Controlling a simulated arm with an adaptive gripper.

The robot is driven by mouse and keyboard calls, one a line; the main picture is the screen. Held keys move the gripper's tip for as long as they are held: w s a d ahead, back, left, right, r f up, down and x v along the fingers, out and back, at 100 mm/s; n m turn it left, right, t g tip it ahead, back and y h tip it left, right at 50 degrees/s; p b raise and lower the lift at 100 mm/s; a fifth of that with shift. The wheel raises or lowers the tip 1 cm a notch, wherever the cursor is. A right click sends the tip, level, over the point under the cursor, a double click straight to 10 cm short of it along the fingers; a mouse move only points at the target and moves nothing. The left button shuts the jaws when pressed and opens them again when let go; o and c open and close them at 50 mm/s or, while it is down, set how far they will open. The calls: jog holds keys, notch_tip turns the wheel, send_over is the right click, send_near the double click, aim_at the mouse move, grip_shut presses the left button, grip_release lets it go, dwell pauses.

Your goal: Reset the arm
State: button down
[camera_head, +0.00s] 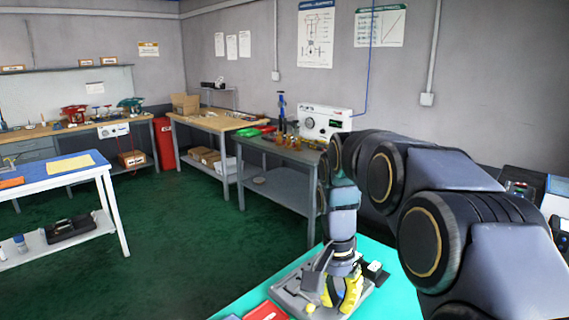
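My arm comes in from the right and bends down over a teal-topped table (381,305) at the bottom of the head view. My gripper (341,298) points down, with yellow parts at its lower end. It is low over a grey device (293,292) on the table, which looks like the valve positioner assembly. The fingers overlap this device, and I cannot tell whether they touch it. Whether the fingers are open or shut is too small to tell. A small dark block with a white part (376,271) sits just right of the gripper.
A red item (265,312) lies at the table's front left. A grey workbench (270,155) with bottles and a white instrument (325,121) stands behind. A wooden bench (212,122), a red bin (166,142) and a blue-topped table (45,178) are farther left. Green floor between them is clear.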

jog(key=s+d+f+n, duration=0.1)
jog(key=s+n, duration=0.6)
jog(key=s, duration=1.9)
jog(key=shift+d+f+g+y, duration=0.3)
jog(key=shift+f+y, duration=0.1)
jog(key=shift+f, duration=0.2)
